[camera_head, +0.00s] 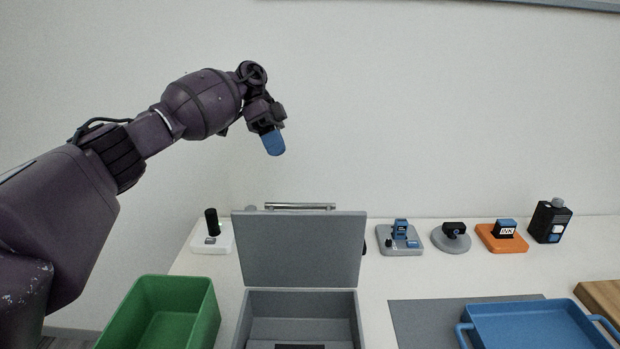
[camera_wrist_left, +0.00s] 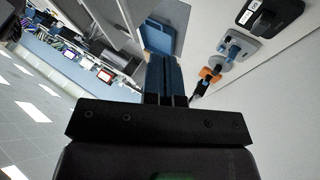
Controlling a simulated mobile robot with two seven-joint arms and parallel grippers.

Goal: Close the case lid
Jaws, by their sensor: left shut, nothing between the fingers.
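The grey case (camera_head: 298,322) stands on the table at the lower middle of the head view. Its lid (camera_head: 303,248) is up, roughly upright at the back of the case, with a metal bar handle at its top edge. My left gripper (camera_head: 274,144) is shut and empty, with blue fingertips pointing down. It is in the air above the lid and a little left of its middle, apart from it. In the left wrist view its blue fingers (camera_wrist_left: 166,76) are together. The case is not clearly seen in the wrist view. My right gripper is not in view.
A green bin (camera_head: 163,312) stands left of the case. A blue tray (camera_head: 535,325) and a grey mat (camera_head: 425,320) are on the right. Several small devices stand along the table's back, including an orange stand (camera_head: 490,240) and a black bottle-like block (camera_head: 549,222). A wall rises behind.

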